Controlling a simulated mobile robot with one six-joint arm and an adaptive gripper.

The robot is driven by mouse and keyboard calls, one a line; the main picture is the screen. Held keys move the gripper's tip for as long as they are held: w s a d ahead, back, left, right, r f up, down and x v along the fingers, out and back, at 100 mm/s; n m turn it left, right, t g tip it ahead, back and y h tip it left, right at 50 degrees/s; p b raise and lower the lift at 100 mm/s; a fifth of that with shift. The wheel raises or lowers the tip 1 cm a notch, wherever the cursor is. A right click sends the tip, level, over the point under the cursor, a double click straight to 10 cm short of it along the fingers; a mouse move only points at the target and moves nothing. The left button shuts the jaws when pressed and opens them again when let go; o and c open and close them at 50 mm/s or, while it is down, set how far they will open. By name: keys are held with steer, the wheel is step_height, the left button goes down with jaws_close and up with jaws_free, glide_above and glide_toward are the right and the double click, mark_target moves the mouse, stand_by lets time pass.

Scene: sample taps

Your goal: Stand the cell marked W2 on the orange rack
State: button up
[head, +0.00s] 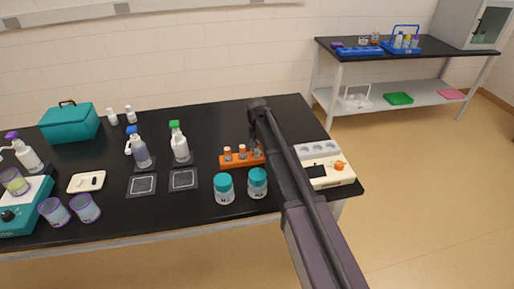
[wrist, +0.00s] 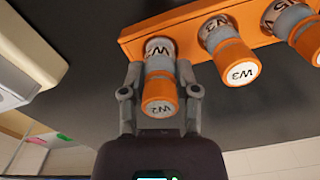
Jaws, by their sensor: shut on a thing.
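The cell marked W2 (wrist: 158,80) is a grey cylinder with an orange cap and a white label. My gripper (wrist: 160,75) is shut on it, with one finger on each side. In the wrist view its far end meets the end spot of the orange rack (wrist: 185,36); I cannot tell whether it is fully seated. The cell W3 (wrist: 232,60) stands beside it in the rack, with another cell (wrist: 292,22) beyond. In the head view the rack (head: 230,163) lies on the black bench, and my arm partly hides its right end.
Two teal-lidded jars (head: 224,188) stand just in front of the rack. A cream device with an orange knob (head: 330,178) sits right of my arm. Two bottles (head: 180,150) stand to the left, behind dark square mats (head: 183,179). A second table (head: 345,53) stands at the back right.

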steer(key=shift+f+b, duration=0.45)
steer(key=shift+f, duration=0.15)
steer(key=o, duration=1.1)
steer(key=shift+c, duration=0.2)
steer(key=shift+o, duration=1.3)
steer(key=shift+r, duration=0.2)
steer(key=shift+r+p, duration=3.35)
steer(key=shift+p, duration=0.2)
